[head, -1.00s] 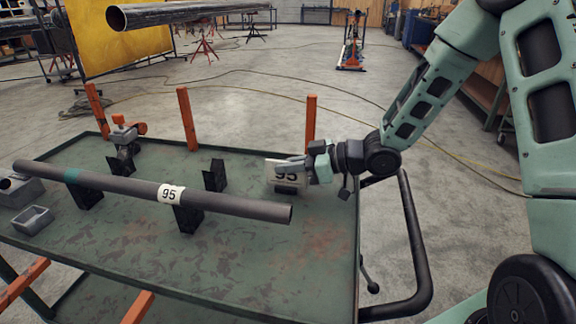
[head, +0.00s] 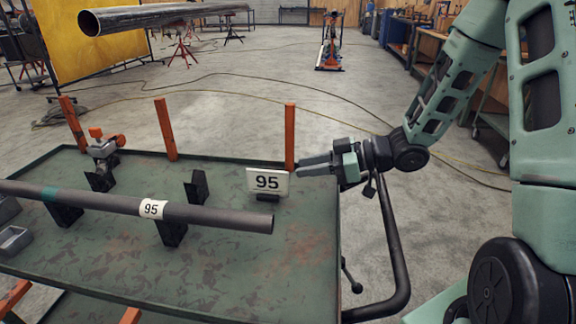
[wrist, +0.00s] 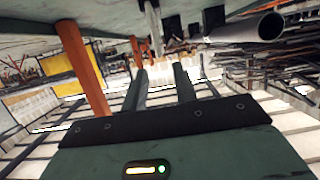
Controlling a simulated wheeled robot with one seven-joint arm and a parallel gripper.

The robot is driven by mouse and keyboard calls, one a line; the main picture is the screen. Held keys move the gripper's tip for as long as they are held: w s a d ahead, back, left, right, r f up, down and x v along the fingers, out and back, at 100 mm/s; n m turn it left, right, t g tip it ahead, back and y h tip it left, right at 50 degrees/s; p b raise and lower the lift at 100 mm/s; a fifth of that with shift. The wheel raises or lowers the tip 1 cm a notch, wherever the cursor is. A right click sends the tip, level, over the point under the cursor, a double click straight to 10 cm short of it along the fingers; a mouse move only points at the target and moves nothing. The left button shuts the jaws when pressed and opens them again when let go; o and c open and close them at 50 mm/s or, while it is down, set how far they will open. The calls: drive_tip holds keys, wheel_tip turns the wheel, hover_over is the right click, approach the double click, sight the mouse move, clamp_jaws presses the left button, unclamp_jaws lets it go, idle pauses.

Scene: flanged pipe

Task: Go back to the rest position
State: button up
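My gripper (head: 314,165) is at the right edge of the green cart table, just right of a white sign (head: 267,183) reading 95. In the wrist view my gripper's two fingers (wrist: 160,88) stand apart with nothing between them. The sign stands upright in a small dark base on the table. A grey pipe (head: 210,212) with a white 95 label and a teal band lies across black supports on the table.
The green cart table (head: 250,275) has orange posts (head: 289,138) along its back edge and a black handle (head: 398,255) at the right. An orange-topped clamp (head: 104,150) stands at the back left. A larger pipe (head: 160,17) hangs across the upper left. The table's front right is bare.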

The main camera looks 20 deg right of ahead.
drive_tip(key=shift+v, duration=1.05)
drive_tip(key=shift+w, duration=0.1)
